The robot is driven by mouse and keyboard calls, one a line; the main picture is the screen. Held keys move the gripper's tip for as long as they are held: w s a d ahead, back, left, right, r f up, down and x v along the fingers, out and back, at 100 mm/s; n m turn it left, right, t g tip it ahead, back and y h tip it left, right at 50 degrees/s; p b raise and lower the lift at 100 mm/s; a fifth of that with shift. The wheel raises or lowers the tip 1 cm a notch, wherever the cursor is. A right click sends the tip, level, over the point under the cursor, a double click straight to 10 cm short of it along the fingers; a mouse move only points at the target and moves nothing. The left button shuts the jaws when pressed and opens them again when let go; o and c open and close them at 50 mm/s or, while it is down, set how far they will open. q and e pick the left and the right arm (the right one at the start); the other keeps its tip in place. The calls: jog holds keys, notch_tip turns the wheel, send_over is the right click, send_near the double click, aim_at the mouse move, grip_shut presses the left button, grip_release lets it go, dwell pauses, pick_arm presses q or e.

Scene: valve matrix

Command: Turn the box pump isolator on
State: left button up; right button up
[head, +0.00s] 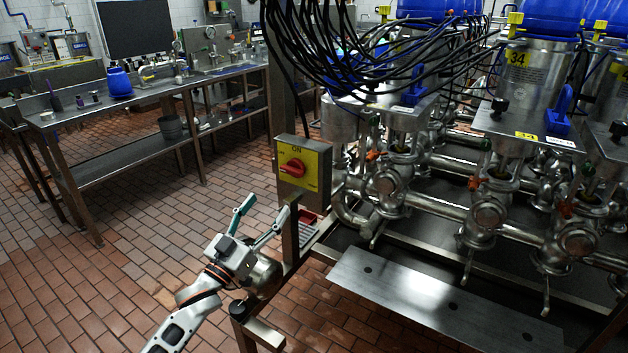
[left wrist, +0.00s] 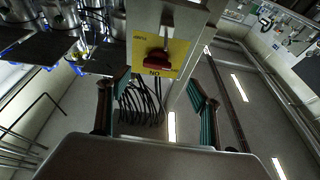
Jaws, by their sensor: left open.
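The box pump isolator (head: 304,163) is a grey box with a yellow face and a red rotary knob (head: 292,168), fixed on a metal post. "ON" is printed at the top of the face. The knob's exact setting is hard to tell. My left gripper (head: 264,213) is open and empty, below and slightly left of the isolator, its fingers pointing up toward it. In the left wrist view the isolator's yellow face (left wrist: 176,46) appears upside down beyond the spread fingers, with the red knob (left wrist: 160,60) between them and not touched. My right gripper is not in view.
Steel pipework and valves (head: 480,215) with black cables above fill the right side. A metal plate (head: 435,300) lies low in front of them. A steel workbench (head: 120,115) with a blue container (head: 119,84) stands at the back left. Tiled floor between is clear.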

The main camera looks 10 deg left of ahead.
aim_at(289, 173)
pick_arm(q)
jog(key=shift+h, duration=0.4)
jog(key=x, duration=1)
jog(key=shift+r+b, duration=0.4)
jog(key=shift+r, duration=0.05)
jog(key=c, duration=1.1)
